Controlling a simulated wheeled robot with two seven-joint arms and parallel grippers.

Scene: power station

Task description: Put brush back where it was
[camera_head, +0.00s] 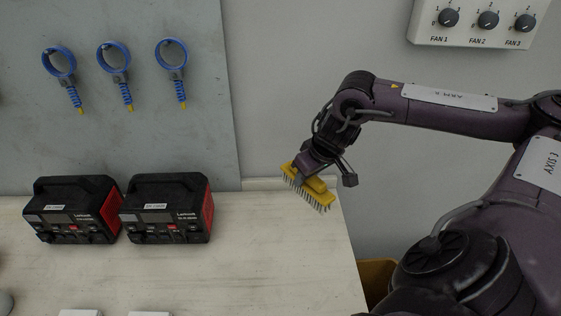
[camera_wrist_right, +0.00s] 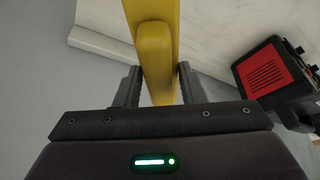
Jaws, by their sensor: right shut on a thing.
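The brush (camera_head: 309,187) has a yellow body and grey bristles that point down. My right gripper (camera_head: 305,176) is shut on it and holds it over the far right corner of the white table (camera_head: 270,270). The brush is tilted, its right end lower. Whether the bristles touch the table I cannot tell. In the right wrist view the yellow brush handle (camera_wrist_right: 155,60) lies between the two dark fingers of the gripper (camera_wrist_right: 156,86). My left gripper is not in view.
Two black and red power units (camera_head: 78,210) (camera_head: 167,208) stand on the table to the left. Several blue coiled cords (camera_head: 116,75) hang on the grey wall panel. A fan switch box (camera_head: 485,20) is at upper right. A yellow bin (camera_head: 378,277) is beside the table. The table between units and brush is clear.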

